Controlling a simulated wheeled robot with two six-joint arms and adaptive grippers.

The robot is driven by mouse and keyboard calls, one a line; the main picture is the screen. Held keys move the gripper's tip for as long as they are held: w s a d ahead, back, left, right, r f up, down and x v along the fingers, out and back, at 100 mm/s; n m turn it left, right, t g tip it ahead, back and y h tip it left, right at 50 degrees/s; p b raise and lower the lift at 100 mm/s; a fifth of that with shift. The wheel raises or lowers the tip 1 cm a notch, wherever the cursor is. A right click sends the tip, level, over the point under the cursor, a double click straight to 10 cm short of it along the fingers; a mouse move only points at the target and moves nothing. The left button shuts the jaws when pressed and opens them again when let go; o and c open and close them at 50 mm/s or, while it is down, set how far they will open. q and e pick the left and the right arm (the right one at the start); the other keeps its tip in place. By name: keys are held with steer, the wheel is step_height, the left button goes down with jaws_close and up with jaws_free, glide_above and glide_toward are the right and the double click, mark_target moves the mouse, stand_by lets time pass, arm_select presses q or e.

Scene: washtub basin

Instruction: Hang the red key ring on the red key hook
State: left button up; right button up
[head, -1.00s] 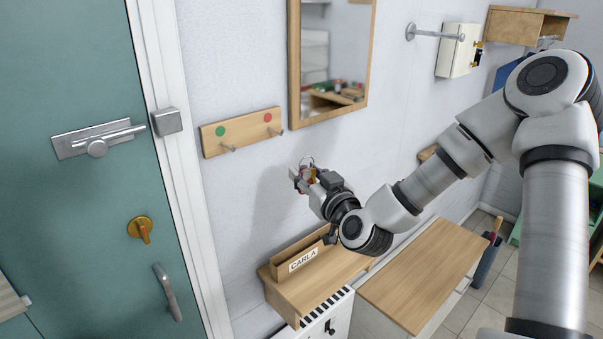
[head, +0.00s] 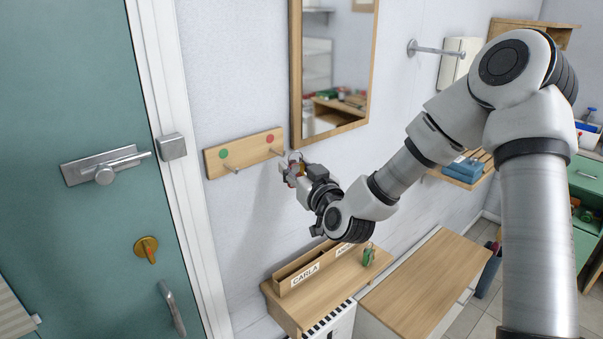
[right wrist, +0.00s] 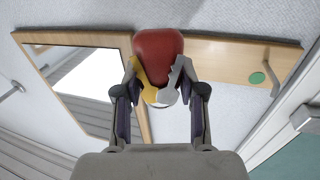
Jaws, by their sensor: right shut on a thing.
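My right gripper (head: 290,171) is shut on the red key ring, just below and right of the red-dot end of the hook board. In the right wrist view the red fob (right wrist: 158,55) stands beyond the fingertips (right wrist: 158,92), with a yellow key and a grey key between them. The thin ring (head: 295,157) shows above the gripper in the head view, close to the red key hook (head: 281,153). I cannot tell whether they touch. In the right wrist view the fob covers the board's red-dot end. My left gripper is not in view.
The wooden hook board (head: 250,148) also has a green dot (head: 224,153) and a free hook (head: 236,170). A framed mirror (head: 333,70) hangs just above right. Below is a wooden shelf (head: 325,300) with a green object (head: 368,255). The teal door (head: 75,130) is at left.

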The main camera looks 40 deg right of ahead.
steer(key=shift+w+a+f+b, duration=0.1)
steer(key=shift+w+f+b, duration=0.2)
steer(key=shift+w, duration=0.65)
steer(key=shift+w+a+f+b, duration=0.15)
steer(key=shift+w+f+b, duration=0.15)
steer(key=shift+w, duration=0.6)
steer(key=shift+w+a+f+b, duration=0.1)
steer(key=shift+w+f+b, duration=0.2)
steer(key=shift+w, duration=0.65)
steer(key=shift+r, duration=0.1)
steer(key=o, duration=1.2)
steer(key=shift+s, duration=0.1)
